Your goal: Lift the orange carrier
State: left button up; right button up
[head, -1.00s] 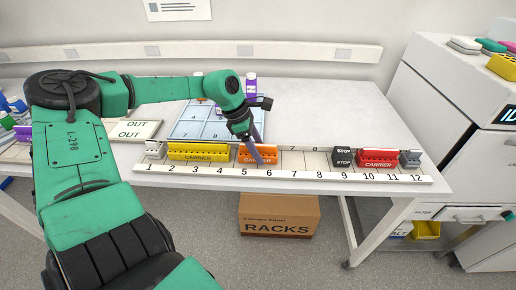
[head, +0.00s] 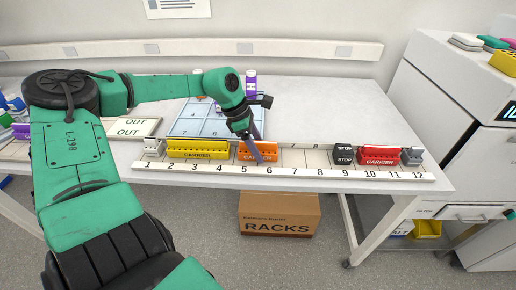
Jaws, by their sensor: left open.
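The orange carrier (head: 258,156) stands on the numbered track (head: 300,171), around marks 5 and 6, just right of the yellow carrier. My left gripper (head: 256,150) points down at the orange carrier, with a finger in front of its face. It is open; the other finger is mostly hidden, and I cannot tell whether either finger touches the carrier. My right gripper is not in the head view.
The yellow carrier (head: 197,150) sits close on the left. A black STOP block (head: 344,154) and a red carrier (head: 380,156) stand farther right. Marks 7 and 8 are free. A blue numbered tray (head: 190,120) and purple-capped tubes (head: 250,76) are behind.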

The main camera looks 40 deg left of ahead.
pick_arm(q)
jog(key=shift+c, duration=0.3)
grip_shut()
